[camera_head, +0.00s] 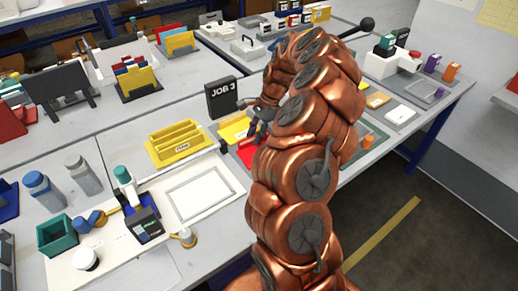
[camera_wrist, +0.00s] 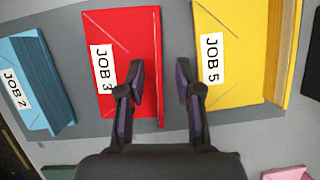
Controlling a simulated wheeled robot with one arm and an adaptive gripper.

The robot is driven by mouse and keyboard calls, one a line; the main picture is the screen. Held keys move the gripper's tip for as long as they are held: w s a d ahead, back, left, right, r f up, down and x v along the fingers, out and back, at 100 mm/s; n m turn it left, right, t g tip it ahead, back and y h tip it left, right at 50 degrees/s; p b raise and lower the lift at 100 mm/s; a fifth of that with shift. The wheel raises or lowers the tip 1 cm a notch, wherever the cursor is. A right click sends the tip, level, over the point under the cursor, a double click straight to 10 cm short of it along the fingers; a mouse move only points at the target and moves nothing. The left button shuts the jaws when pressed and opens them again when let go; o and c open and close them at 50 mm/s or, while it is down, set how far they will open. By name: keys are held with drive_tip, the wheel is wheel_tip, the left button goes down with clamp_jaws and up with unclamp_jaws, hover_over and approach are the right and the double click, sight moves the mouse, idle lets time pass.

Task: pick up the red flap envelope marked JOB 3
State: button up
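The red flap envelope marked JOB 3 (camera_wrist: 125,50) lies on a grey surface in the wrist view, its label facing up and its thick edge on the right. In the head view its red face (camera_head: 249,154) shows only partly, beside my arm. My gripper (camera_wrist: 160,76) is open and empty. In the wrist view its left finger overlaps the red envelope, and its right finger is over the gap before the yellow envelope. The thick edge shows between the fingers. I cannot tell how high the fingertips are.
A yellow envelope marked JOB 5 (camera_wrist: 235,50) lies close right, a blue one marked JOB 2 (camera_wrist: 38,80) to the left. A black JOB 3 sign (camera_head: 221,97) stands behind. A yellow rack (camera_head: 175,143) and a white board (camera_head: 197,193) are left of my arm.

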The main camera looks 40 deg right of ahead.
drive_tip(key=shift+a+f, duration=0.3)
drive_tip(key=shift+f, duration=0.25)
clamp_jaws()
drive_tip(key=shift+r, duration=0.1)
